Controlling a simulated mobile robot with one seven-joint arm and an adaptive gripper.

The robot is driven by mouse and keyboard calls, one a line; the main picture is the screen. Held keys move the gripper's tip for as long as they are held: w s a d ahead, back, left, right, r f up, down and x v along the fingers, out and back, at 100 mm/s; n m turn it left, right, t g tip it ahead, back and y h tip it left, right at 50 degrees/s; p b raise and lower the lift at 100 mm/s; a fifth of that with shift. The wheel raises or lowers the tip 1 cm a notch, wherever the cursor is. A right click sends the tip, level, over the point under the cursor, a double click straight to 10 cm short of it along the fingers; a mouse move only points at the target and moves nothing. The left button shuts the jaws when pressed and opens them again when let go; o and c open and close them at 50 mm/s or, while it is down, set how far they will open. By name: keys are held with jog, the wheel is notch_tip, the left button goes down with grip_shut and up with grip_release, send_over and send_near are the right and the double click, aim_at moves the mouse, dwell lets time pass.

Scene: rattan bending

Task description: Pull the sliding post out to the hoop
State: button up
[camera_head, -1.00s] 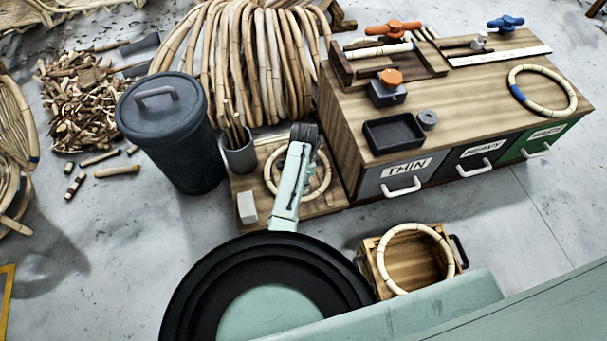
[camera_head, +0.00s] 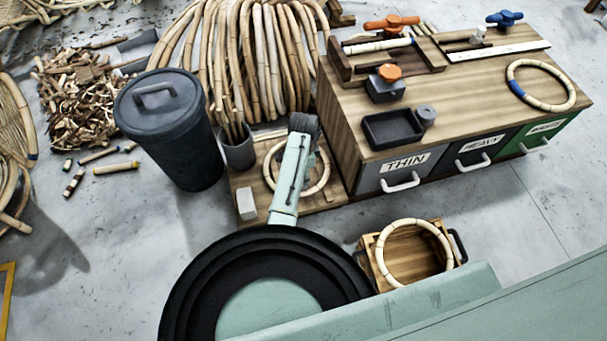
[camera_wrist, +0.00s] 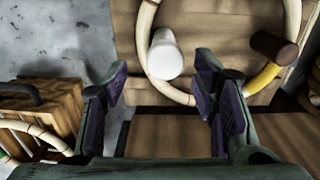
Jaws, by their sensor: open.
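A pale hoop (camera_head: 324,172) lies on a low wooden board (camera_head: 328,202), partly hidden behind my arm in the head view. In the wrist view, the hoop (camera_wrist: 146,22) has a yellow section at its lower right. A white post (camera_wrist: 165,52) stands at its left side and a dark brown post (camera_wrist: 275,47) at its right side. I cannot tell which post slides. My gripper (camera_wrist: 163,90) is open and empty, its fingers apart in front of the hoop's near edge. It touches neither post as far as I see.
The bench (camera_head: 345,135) with labelled drawers stands right of the board. A crate (camera_head: 374,262) with another hoop sits at the lower right. A lidded bin (camera_head: 180,140), a cup of canes (camera_head: 238,152) and a white block (camera_head: 246,204) are to the left.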

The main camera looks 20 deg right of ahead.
notch_tip(320, 180, up, 9)
jog(key=shift+r, duration=0.15)
dwell(0.5)
